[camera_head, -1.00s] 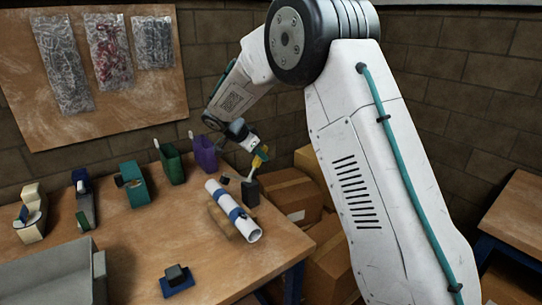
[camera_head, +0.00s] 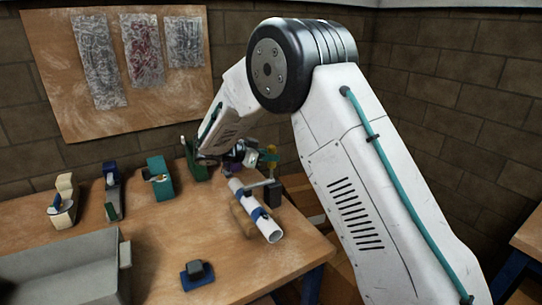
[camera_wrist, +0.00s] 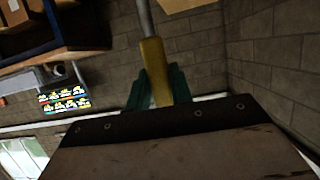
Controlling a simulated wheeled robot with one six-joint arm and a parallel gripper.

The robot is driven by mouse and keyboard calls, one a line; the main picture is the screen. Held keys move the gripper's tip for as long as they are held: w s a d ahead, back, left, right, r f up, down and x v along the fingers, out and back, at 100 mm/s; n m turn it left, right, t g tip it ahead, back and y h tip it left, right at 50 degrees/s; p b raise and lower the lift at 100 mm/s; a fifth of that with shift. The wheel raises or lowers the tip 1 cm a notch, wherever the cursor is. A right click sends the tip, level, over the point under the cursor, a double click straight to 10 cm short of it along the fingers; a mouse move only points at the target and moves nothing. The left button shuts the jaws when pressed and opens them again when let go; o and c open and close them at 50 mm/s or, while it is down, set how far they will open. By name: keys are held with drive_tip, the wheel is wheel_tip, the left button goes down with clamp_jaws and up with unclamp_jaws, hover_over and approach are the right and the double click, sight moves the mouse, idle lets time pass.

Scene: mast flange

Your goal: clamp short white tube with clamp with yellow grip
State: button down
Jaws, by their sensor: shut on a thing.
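The short white tube (camera_head: 272,232) with blue bands lies slanted on a wooden support near the bench's right end. The clamp (camera_head: 275,195) has a dark block beside the tube's right side. Its grey bar reaches left toward the tube's top; I cannot tell whether it touches. Its yellow grip (camera_head: 271,151) stands above the block and also shows in the wrist view (camera_wrist: 154,62), with a grey rod beyond it. My gripper (camera_head: 263,160) is shut on the yellow grip; its teal fingers (camera_wrist: 156,95) flank it in the wrist view.
Several holders in cream (camera_head: 65,205), dark blue (camera_head: 112,190), teal (camera_head: 159,182) and green (camera_head: 193,162) line the bench's back. A grey tray (camera_head: 70,270) stands front left. A small block on a blue base (camera_head: 197,276) sits in front. The middle is fairly clear.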

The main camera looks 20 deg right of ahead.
drive_tip(key=shift+a, duration=0.1)
drive_tip(key=c, duration=1.2)
unclamp_jaws()
drive_tip(key=shift+a, duration=0.1)
drive_tip(key=shift+c, duration=0.2)
drive_tip(key=v, duration=0.7)
drive_tip(key=shift+a, duration=0.3)
drive_tip(key=shift+s+r, duration=0.1)
